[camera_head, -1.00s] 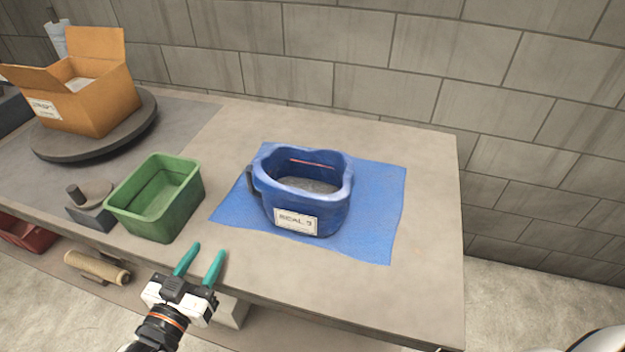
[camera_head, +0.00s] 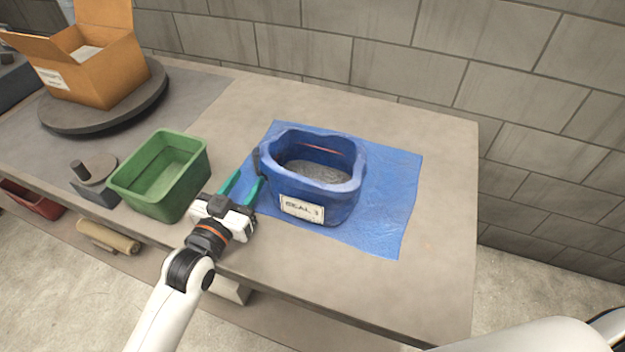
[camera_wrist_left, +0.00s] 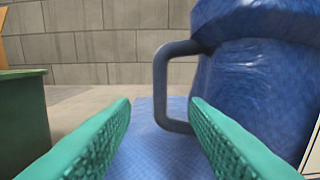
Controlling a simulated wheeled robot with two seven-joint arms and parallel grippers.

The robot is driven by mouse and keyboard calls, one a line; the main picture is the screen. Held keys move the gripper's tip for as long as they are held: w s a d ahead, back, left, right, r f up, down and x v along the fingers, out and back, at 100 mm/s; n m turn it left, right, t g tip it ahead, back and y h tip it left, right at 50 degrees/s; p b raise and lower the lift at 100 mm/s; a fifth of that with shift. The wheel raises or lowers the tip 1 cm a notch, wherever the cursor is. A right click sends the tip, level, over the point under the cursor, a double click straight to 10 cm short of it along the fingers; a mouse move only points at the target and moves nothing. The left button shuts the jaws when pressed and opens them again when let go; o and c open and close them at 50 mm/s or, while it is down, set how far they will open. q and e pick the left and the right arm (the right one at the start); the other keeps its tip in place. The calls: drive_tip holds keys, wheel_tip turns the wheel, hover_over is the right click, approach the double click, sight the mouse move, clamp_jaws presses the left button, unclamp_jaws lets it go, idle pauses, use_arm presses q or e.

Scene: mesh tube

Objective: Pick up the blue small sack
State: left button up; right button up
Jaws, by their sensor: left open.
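The blue small sack (camera_head: 338,200) stands upright and open-topped on a blue mat (camera_head: 395,215), with grey material inside and a white label on its front. Its dark side handle (camera_head: 257,163) is at its left. My left gripper (camera_head: 242,186) is open and empty, just left of the sack near the handle. In the left wrist view the handle (camera_wrist_left: 160,85) stands ahead between the green fingertips (camera_wrist_left: 160,115), and the sack body (camera_wrist_left: 258,90) fills the right side. I cannot tell whether the right fingertip touches the sack. My right gripper is not in view.
A green bin (camera_head: 160,180) stands close to the left of my left gripper. A cardboard box (camera_head: 85,65) sits on a round dark turntable (camera_head: 130,115) at the back left. The tabletop (camera_head: 445,170) right of the mat is clear. A block wall (camera_head: 400,55) stands behind.

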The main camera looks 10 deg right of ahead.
sight(256, 168)
use_arm(q)
drive_tip(key=x, duration=0.3)
drive_tip(key=shift+w+d+f, duration=0.15)
drive_tip(key=shift+w, duration=0.05)
drive_tip(key=shift+c, duration=0.3)
clamp_jaws()
